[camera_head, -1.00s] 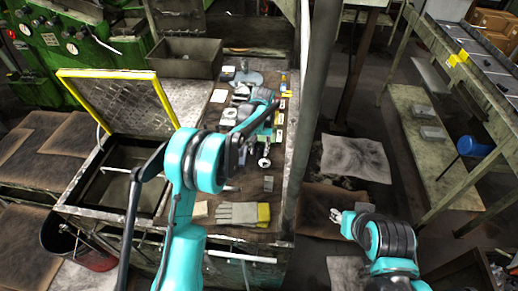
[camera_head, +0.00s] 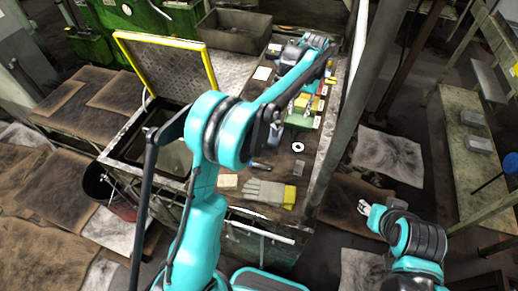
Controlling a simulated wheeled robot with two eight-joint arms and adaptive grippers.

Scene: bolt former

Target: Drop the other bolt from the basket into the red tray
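My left arm reaches over the workbench. A reddish thing (camera_head: 122,210), possibly the red tray, shows partly beside a dark round bin at the left. I cannot pick out the basket. A small grey bolt-like piece (camera_head: 260,166) lies on the bench; I cannot tell if it is a bolt.
Pale work gloves (camera_head: 265,193) with yellow cuffs and a white ring (camera_head: 298,147) lie on the bench. A yellow-framed lid (camera_head: 165,65) stands raised at the left. A grey metal box (camera_head: 235,30) stands behind. A post rises along the bench's right side.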

